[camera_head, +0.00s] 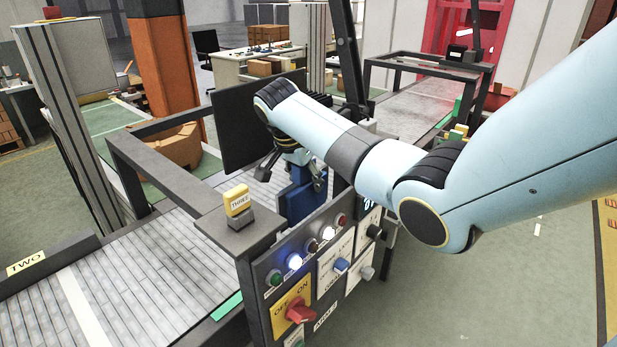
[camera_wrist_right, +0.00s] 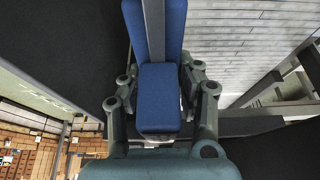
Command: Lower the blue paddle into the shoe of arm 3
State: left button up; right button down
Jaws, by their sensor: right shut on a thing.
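The blue paddle (camera_head: 302,204) hangs below my right gripper (camera_head: 296,168) in the head view, beside the corner of the control box. In the right wrist view the blue paddle (camera_wrist_right: 158,98) fills the middle, with one finger of my right gripper (camera_wrist_right: 162,105) on each side of its thick block. The gripper is shut on it. A yellow sign reading THREE (camera_head: 237,201) stands on the frame's near corner, left of the paddle. I cannot make out the shoe of arm 3; the paddle and gripper may hide it. My left gripper is not in view.
The control panel (camera_head: 318,275) with a red switch, knobs and lit lamps faces front. A dark upright panel (camera_head: 254,122) stands behind the gripper. The roller conveyor (camera_head: 150,262) runs to the left, with a TWO sign (camera_head: 26,263). Green floor is open at right.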

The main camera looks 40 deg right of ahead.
aim_at(300, 205)
jog(key=shift+f+b, duration=1.25)
jog(key=shift+f, duration=1.1)
jog(key=shift+p, duration=1)
notch_tip(300, 205, down, 8)
jog(key=b, duration=0.5)
jog(key=shift+b, duration=0.3)
dwell(2.1)
jog(key=c, duration=0.8)
grip_release()
jog(key=shift+c, duration=0.2)
jog(key=v, duration=0.7)
jog(key=shift+a+r, duration=0.1)
jog(key=shift+r, duration=0.15)
